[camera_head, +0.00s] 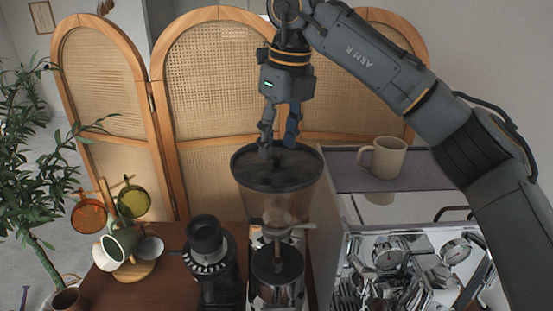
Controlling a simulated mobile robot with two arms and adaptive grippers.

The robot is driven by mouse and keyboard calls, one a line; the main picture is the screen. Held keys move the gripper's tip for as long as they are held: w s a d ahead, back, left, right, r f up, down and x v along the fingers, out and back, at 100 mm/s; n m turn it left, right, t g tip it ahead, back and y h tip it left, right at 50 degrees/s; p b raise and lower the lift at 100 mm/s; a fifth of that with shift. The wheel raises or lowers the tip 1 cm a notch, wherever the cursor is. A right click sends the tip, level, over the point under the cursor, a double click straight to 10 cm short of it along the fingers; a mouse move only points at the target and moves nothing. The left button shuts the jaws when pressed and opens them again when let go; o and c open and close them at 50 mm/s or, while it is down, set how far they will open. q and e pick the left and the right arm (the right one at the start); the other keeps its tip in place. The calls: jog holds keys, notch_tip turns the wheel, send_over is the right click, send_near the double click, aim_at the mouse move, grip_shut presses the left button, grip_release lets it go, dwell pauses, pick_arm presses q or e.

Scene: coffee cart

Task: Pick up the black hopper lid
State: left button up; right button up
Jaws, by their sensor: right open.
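The black hopper lid (300,172) is a round dark disc with a rim, seated on top of the clear hopper (279,205) of the coffee grinder (277,270). My right gripper (279,146) reaches down over the lid from above, with its two fingers apart. The fingertips are close to the middle of the lid, at its small knob. I cannot tell whether they touch it. The fingers hide part of the lid's centre and far rim. My left gripper is not in view.
A beige mug (387,158) stands on the espresso machine (425,183) at right. A smaller black grinder (208,255) stands left of the hopper. Mugs hang on a stand (133,269) further left. A folding screen (212,90) stands behind.

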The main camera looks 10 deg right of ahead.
jog(key=shift+w+f, duration=0.25)
jog(key=shift+f, duration=0.9)
grip_shut()
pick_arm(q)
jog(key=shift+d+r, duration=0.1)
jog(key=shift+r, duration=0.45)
pick_arm(e)
jog(key=shift+a+r, duration=0.1)
jog(key=shift+r, duration=0.1)
jog(key=shift+r, duration=0.25)
notch_tip(320, 180, up, 2)
jog(key=shift+r+b, duration=0.2)
jog(key=shift+b, duration=0.25)
pick_arm(q)
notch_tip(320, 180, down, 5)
jog(key=b, duration=0.3)
jog(key=shift+b, duration=0.4)
pick_arm(e)
jog(key=s+a+r, duration=0.7)
jog(key=s+r, duration=0.2)
jog(key=s, duration=0.2)
jog(key=shift+s+a+r, duration=0.3)
jog(key=shift+s+r, duration=0.1)
